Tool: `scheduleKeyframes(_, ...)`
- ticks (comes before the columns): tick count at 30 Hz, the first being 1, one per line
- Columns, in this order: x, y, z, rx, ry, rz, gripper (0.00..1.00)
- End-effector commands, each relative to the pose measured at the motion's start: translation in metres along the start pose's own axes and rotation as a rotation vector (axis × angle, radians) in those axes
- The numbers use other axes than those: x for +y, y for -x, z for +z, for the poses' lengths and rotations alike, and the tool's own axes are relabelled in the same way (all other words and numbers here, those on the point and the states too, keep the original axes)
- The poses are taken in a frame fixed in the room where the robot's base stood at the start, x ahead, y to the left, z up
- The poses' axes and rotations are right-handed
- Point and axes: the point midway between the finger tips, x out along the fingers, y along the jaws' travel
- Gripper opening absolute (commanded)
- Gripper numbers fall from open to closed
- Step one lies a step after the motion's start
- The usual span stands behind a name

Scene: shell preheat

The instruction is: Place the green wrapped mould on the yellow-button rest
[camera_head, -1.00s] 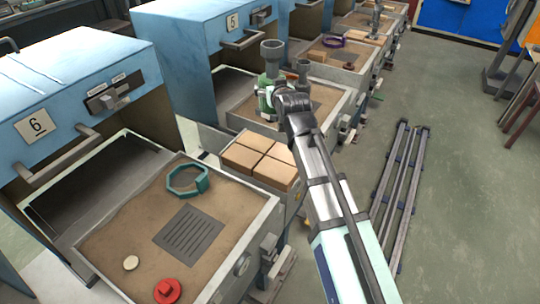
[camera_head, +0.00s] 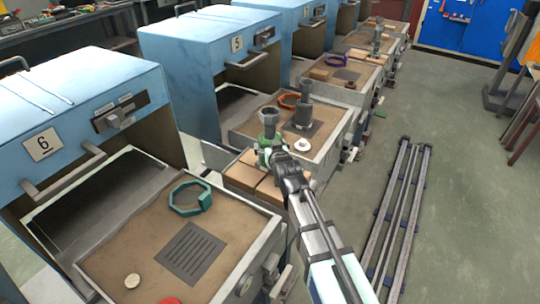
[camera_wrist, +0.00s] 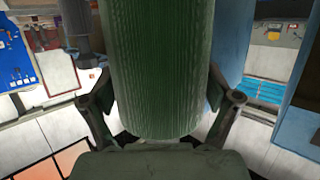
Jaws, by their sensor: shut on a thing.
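The green wrapped mould (camera_head: 268,140) is upright, with a grey funnel-like top. My gripper (camera_head: 275,153) is shut around its side and holds it above the tan bricks between the number 5 and number 6 drawers. In the wrist view the ribbed green wrap (camera_wrist: 160,70) fills the middle between both fingers (camera_wrist: 162,120). I cannot make out a yellow button. The number 6 drawer has a grate (camera_head: 193,247), a teal ring (camera_head: 188,196), a cream disc (camera_head: 132,281) and a red button (camera_head: 169,300) cut off at the bottom edge.
The number 5 drawer holds a grey mould (camera_head: 304,108), an orange ring (camera_head: 288,101) and a white disc (camera_head: 301,144). Tan bricks (camera_head: 240,176) lie below my gripper. A purple ring (camera_head: 335,60) lies in a farther drawer. Rails (camera_head: 400,210) run along the floor at right.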

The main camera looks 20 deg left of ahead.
Motion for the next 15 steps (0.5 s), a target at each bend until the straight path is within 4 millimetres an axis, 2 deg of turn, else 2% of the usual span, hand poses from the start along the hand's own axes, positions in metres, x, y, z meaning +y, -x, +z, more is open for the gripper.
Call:
scheduleKeyframes(8, 0.000, -0.004, 0.013, 0.002, 0.000, 0.000, 0.29)
scheduleKeyframes(15, 0.000, -0.012, 0.038, 0.001, 0.000, 0.000, 0.29)
